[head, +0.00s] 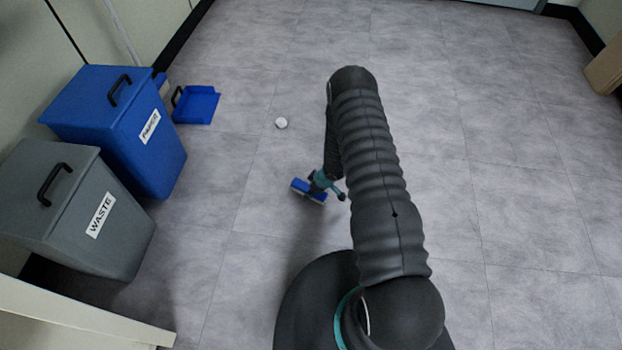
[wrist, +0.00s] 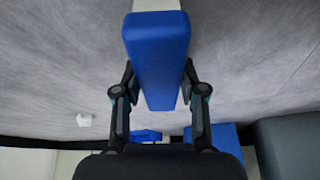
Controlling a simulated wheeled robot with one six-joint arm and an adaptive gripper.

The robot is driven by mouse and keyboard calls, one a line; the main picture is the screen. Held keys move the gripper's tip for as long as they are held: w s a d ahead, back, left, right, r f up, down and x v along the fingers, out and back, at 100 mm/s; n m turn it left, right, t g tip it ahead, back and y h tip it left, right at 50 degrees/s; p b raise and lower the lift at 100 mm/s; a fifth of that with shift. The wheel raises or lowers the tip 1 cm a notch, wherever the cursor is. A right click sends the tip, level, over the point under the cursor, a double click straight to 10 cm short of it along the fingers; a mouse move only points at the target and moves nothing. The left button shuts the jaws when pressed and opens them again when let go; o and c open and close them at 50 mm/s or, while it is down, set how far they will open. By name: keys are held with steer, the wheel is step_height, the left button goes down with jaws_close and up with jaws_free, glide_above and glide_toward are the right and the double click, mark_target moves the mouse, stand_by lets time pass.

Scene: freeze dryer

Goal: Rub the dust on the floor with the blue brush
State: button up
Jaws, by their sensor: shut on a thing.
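The blue brush (head: 309,191) is low over the floor (head: 245,200) in the head view, left of my arm. My gripper (head: 324,183) is shut on it. In the wrist view the brush (wrist: 157,50) fills the space between the two fingers of my gripper (wrist: 159,82), with a pale part at its top edge. I cannot tell whether the brush touches the floor. I cannot make out dust on the grey tiles; my arm hides part of the floor.
A small white round object (head: 281,122) lies on the floor beyond the brush. A blue dustpan (head: 197,105) lies beside the blue paper bin (head: 118,125). A grey waste bin (head: 75,210) stands at left, a cardboard box (head: 606,68) at far right. The floor at right is clear.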

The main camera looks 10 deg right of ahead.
steer(key=r, duration=0.1)
steer(key=r+p, duration=0.1)
steer(key=r, duration=0.1)
steer(key=r+p, duration=0.1)
steer(key=r, duration=0.1)
steer(key=shift+w+d, duration=0.1)
steer(key=shift+d, duration=0.15)
steer(key=shift+r, duration=1.1)
